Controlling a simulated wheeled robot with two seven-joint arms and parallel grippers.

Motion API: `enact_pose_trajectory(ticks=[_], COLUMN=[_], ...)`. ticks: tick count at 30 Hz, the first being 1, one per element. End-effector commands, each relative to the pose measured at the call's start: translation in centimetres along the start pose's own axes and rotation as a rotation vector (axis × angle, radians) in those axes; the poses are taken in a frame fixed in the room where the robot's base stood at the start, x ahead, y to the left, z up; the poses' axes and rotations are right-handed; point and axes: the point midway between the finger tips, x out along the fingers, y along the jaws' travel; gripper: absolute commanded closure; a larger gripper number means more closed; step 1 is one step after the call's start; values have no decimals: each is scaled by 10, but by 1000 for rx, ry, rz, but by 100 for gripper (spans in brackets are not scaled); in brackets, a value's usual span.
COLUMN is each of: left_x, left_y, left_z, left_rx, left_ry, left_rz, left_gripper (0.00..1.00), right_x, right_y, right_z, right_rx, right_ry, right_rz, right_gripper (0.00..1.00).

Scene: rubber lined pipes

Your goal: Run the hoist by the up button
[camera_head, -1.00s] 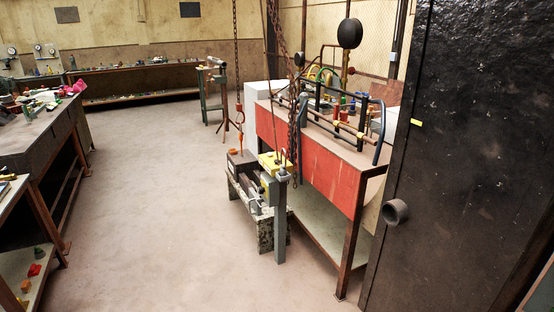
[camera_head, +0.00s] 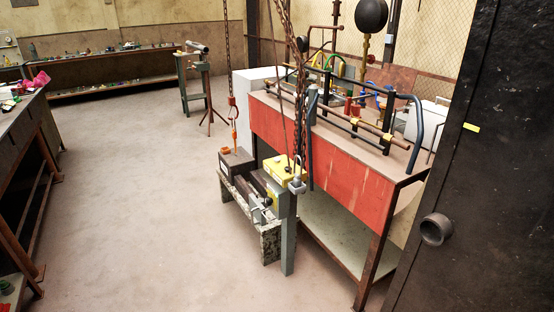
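A hoist chain (camera_head: 227,50) hangs from above, with a red hook block (camera_head: 232,105) and an orange hook (camera_head: 234,135) over a dark box-shaped block (camera_head: 236,162). The block sits on a worn low stand (camera_head: 268,229). A yellow box (camera_head: 285,170) is beside it, close to the top of a grey post (camera_head: 289,235); its buttons are too small to tell, so I cannot make out an up button. A second rusty chain (camera_head: 302,95) hangs in front of the red bench. Neither of my grippers is in view.
A red-fronted bench (camera_head: 322,155) with pipes and a rail stands right of the low stand. A dark door or panel (camera_head: 475,190) with a round knob (camera_head: 436,229) fills the right side. A workbench (camera_head: 22,150) is at left. The floor (camera_head: 140,200) between is clear.

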Motion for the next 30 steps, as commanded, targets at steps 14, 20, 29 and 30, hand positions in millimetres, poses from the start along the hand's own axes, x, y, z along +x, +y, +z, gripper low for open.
enact_pose_trajectory(ticks=[14, 20, 29, 30], left_x=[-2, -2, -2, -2], left_y=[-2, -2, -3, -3], left_z=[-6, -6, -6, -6], left_rx=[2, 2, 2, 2], left_ry=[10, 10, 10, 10], left_rz=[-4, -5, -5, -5], left_gripper=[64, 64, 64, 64], right_x=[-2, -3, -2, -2], right_y=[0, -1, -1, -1], right_z=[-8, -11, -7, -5], right_rx=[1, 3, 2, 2], right_ry=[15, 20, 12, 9], right_rz=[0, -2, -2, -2], right_gripper=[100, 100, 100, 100])
